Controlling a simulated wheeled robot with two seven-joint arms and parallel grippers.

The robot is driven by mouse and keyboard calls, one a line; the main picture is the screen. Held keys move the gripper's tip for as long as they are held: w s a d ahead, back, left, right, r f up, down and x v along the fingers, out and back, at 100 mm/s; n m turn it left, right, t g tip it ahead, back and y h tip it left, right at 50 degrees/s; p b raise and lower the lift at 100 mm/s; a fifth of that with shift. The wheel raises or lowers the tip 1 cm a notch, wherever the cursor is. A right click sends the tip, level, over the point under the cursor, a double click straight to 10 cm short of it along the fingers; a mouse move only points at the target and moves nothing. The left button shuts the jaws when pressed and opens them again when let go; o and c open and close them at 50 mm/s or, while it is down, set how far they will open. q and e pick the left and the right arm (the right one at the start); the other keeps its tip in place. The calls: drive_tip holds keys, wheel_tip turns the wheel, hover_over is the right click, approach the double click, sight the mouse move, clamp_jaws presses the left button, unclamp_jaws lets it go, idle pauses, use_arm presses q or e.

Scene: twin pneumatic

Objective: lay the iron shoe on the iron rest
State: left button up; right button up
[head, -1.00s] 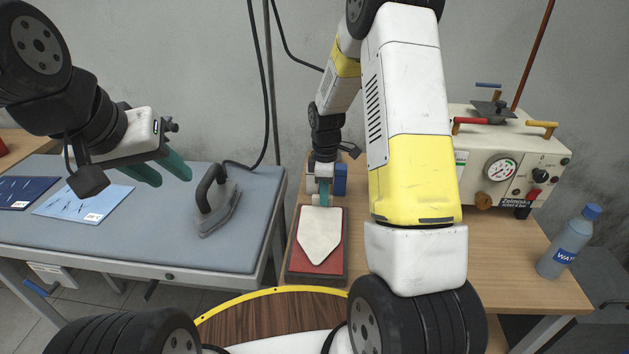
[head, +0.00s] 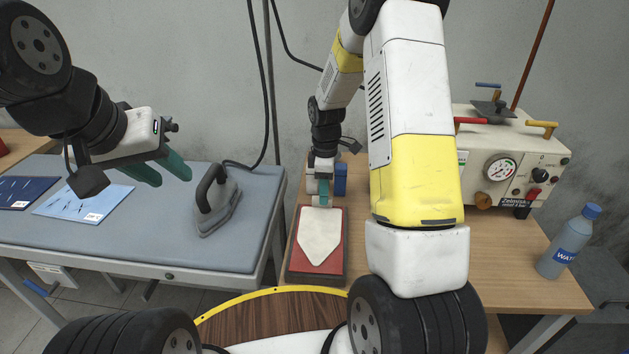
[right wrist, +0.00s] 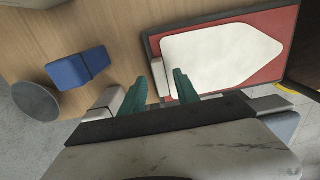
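The iron shoe (head: 320,238) is a flat, white, pointed plate, lying on the red pad of the dark-rimmed iron rest (head: 335,274). The shoe also shows in the right wrist view (right wrist: 222,56), its heel tab by my fingers, on the iron rest (right wrist: 270,20). My right gripper (head: 322,190) is at the heel end. In the right wrist view my right gripper (right wrist: 158,92) is open, its teal fingers apart on either side of the heel tab. My left gripper (head: 161,168) is open and empty above the grey ironing table.
A dark iron (head: 217,205) with a cord stands on the grey ironing table (head: 150,240). A blue block (right wrist: 80,68) is close to my right gripper. A machine with a gauge (head: 510,165) and a water bottle (head: 570,243) stand at the right of the wooden table.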

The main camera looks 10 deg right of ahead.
drive_tip(key=s+r+m+t+y, duration=0.1)
drive_tip(key=s+r+m, duration=0.3)
drive_tip(key=r, duration=0.7)
drive_tip(key=s+r+m+t, duration=0.2)
drive_tip(key=s+r, duration=0.3)
drive_tip(key=r, duration=0.6)
drive_tip(key=s+r+m+t, duration=0.1)
drive_tip(key=s+m, duration=0.1)
drive_tip(key=s, duration=0.3)
drive_tip(key=s+a+r+m+t, duration=0.1)
drive_tip(key=s+r+m, duration=0.1)
drive_tip(key=s, duration=0.3)
drive_tip(key=s+a+r+m+t+y, duration=0.1)
drive_tip(key=s+r+m, duration=0.1)
drive_tip(key=s+m, duration=0.2)
drive_tip(key=shift+s, duration=0.65)
